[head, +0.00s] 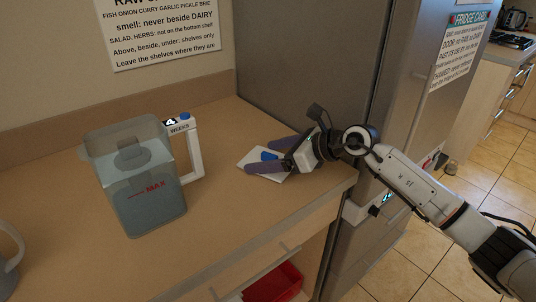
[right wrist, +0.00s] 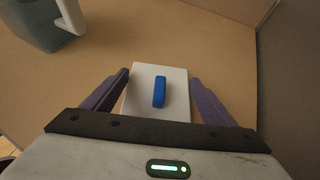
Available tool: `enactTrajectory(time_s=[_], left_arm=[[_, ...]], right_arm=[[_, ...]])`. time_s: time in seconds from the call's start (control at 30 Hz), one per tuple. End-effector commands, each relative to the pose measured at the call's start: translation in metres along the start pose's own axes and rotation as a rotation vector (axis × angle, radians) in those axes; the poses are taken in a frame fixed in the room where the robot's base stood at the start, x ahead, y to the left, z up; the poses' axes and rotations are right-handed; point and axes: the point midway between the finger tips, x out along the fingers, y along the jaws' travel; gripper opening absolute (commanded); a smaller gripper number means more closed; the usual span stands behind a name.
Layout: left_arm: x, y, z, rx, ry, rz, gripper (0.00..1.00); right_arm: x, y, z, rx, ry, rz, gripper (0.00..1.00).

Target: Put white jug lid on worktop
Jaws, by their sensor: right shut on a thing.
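The white jug lid (head: 251,158) is a flat white square with a blue tab. It is level at the worktop (head: 225,205), near the fridge side; whether it rests on the surface or hangs just above it I cannot tell. My right gripper (head: 267,156) is shut on the lid, with one purple finger along each side. In the right wrist view the lid (right wrist: 143,105) sits between the fingers, its blue tab in the middle. The grey see-through jug (head: 150,205) with a white handle stands upright to the left. My left gripper is not in view.
The tall grey fridge (head: 310,60) closes off the back right. Another jug or kettle (head: 8,250) shows in part at the left edge. A red bin (head: 275,284) is in the opening below the worktop. Worktop between jug and lid is clear.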

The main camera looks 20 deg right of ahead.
Motion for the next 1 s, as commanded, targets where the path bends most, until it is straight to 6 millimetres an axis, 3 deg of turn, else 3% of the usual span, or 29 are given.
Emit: enactTrajectory(time_s=[0.27,0.3,0.4,0.77,1.0], left_arm=[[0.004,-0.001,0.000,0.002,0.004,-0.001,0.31],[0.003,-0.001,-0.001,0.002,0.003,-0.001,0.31],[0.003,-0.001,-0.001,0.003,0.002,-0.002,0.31],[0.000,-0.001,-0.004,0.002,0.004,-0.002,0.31],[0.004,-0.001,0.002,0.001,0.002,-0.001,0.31]], right_arm=[[0.002,0.000,-0.003,0.000,-0.001,-0.001,0.57],[0.001,0.000,-0.002,0.000,-0.001,0.000,0.86],[0.001,0.000,-0.002,0.000,0.000,0.000,0.98],[-0.003,-0.001,0.002,-0.001,0.000,-0.002,0.98],[-0.046,-0.002,-0.001,-0.003,0.002,-0.005,0.98]])
